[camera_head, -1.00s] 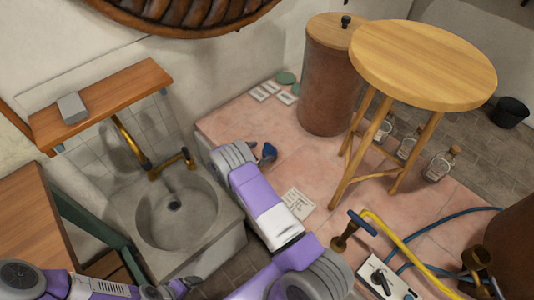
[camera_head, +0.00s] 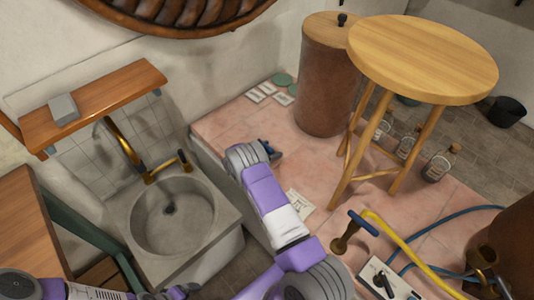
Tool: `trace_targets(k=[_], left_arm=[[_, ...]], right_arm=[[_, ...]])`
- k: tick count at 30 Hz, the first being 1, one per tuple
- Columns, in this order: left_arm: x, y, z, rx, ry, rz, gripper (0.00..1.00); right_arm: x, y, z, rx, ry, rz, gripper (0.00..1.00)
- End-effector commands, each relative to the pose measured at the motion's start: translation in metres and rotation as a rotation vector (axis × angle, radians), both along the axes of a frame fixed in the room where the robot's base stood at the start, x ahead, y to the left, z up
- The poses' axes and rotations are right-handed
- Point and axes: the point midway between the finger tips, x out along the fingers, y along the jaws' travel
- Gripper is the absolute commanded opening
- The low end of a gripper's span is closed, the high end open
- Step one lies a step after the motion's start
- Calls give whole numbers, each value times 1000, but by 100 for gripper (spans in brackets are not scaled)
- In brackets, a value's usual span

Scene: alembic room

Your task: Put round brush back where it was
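I cannot make out a round brush clearly in the head view. My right arm reaches up from the bottom over the pink tiled platform, just right of the sink. At its far end my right gripper (camera_head: 271,151) shows as a small dark blue-grey shape, mostly hidden behind the wrist. I cannot tell whether its fingers are open or hold anything. My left arm lies along the bottom left edge, and only a small part near its end (camera_head: 178,292) shows below the sink. Its fingers cannot be made out.
A stone sink (camera_head: 140,222) with a brass tap stands on the left, under a wooden shelf (camera_head: 110,98) with a grey block (camera_head: 63,108). A round wooden table (camera_head: 425,60), a brown barrel (camera_head: 325,85), bottles and hoses stand right. White cards and a paper sheet (camera_head: 299,202) lie on the tiles.

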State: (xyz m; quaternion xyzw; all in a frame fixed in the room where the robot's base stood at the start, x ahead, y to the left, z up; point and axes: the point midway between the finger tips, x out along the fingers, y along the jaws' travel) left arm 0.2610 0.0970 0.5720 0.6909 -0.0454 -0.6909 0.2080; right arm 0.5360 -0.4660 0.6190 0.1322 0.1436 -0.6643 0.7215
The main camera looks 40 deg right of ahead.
Motion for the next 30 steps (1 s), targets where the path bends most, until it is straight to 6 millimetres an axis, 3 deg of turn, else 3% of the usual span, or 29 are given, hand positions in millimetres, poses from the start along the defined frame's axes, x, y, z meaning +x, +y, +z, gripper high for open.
trace_targets(k=[1,8,17,30], left_arm=[[0,0,0,0,0,0,93],[0,0,0,0,0,0,93],[0,0,3,0,0,0,93],[0,0,32,0,0,0,93]], right_arm=[[0,0,0,0,0,0,71],[0,0,0,0,0,0,37],[1,0,8,-1,-1,1,37],[0,1,88,-1,-1,1,37]])
